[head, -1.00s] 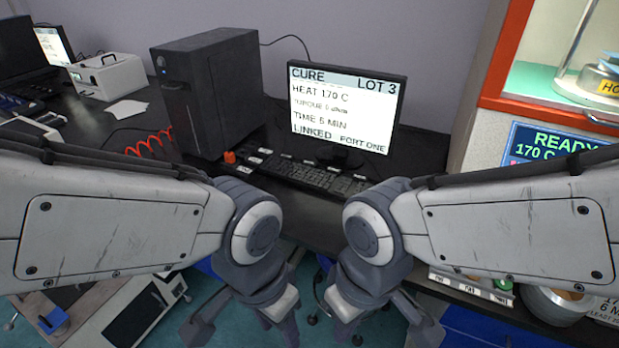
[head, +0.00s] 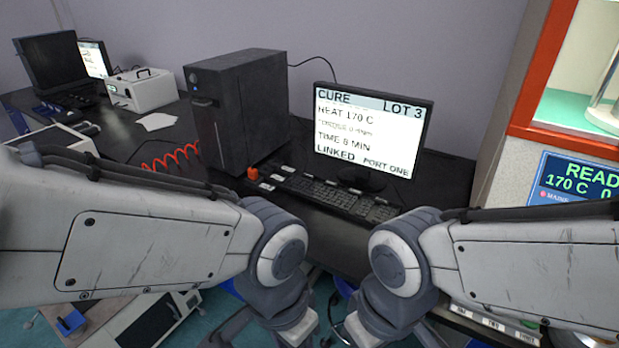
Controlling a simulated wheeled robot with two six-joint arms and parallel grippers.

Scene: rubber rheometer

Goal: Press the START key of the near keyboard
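The near keyboard (head: 322,190) is dark and lies on the black bench in front of a monitor (head: 372,132). Pale labelled keys show toward its left end and along its back; their lettering is too small to read, so I cannot tell which is START. The screen reads CURE, LOT 3, HEAT 170 C, what looks like TIME 8 MIN, and LINKED PORT ONE. My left gripper (head: 268,338) and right gripper (head: 393,338) are low at the bottom edge, short of the keyboard and touching nothing visible. Their fingers are spread; the tips are cut off.
A red coiled cable (head: 172,158) lies further left. An orange-framed cabinet (head: 545,125) with a READY display (head: 578,180) stands at right. Far left holds another computer (head: 50,65).

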